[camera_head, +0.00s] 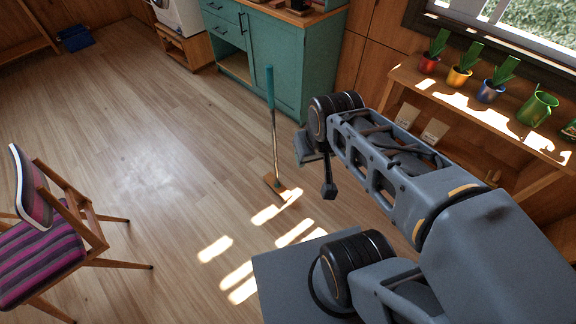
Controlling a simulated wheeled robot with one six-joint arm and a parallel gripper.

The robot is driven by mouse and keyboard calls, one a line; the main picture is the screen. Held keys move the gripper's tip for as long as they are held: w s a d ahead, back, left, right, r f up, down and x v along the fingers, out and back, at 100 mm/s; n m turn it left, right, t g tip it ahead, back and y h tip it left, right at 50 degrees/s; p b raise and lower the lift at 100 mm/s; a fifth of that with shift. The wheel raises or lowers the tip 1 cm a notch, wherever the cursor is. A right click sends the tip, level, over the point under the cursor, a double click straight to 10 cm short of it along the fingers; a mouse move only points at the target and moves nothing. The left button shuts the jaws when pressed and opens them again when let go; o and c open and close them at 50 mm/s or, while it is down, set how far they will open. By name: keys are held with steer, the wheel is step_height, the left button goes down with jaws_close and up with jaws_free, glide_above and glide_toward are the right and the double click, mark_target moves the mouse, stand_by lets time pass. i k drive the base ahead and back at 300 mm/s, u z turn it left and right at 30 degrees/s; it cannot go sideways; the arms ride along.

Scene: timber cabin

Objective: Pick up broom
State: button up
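The broom (274,136) stands upright on the wooden floor in front of the teal cabinet, with nothing seen holding it. It has a teal upper handle, a pale thin shaft and a flat brown head that rests on the floor. My gripper (319,172) is to the right of the broom in the picture and shows apart from it. The wrist joint and arm links partly hide the gripper, so I cannot tell whether its fingers are open or shut. Nothing is seen in it.
The teal cabinet (306,66) stands behind the broom. A striped chair (45,250) is at the left. A wooden shelf (475,105) with several coloured pots and a green watering can (538,107) is at the right. The floor left of the broom is clear.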

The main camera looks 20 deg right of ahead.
mark_target(272, 181)
steer(key=u, duration=4.2)
steer(key=k, duration=1.45)
steer(key=z, duration=0.45)
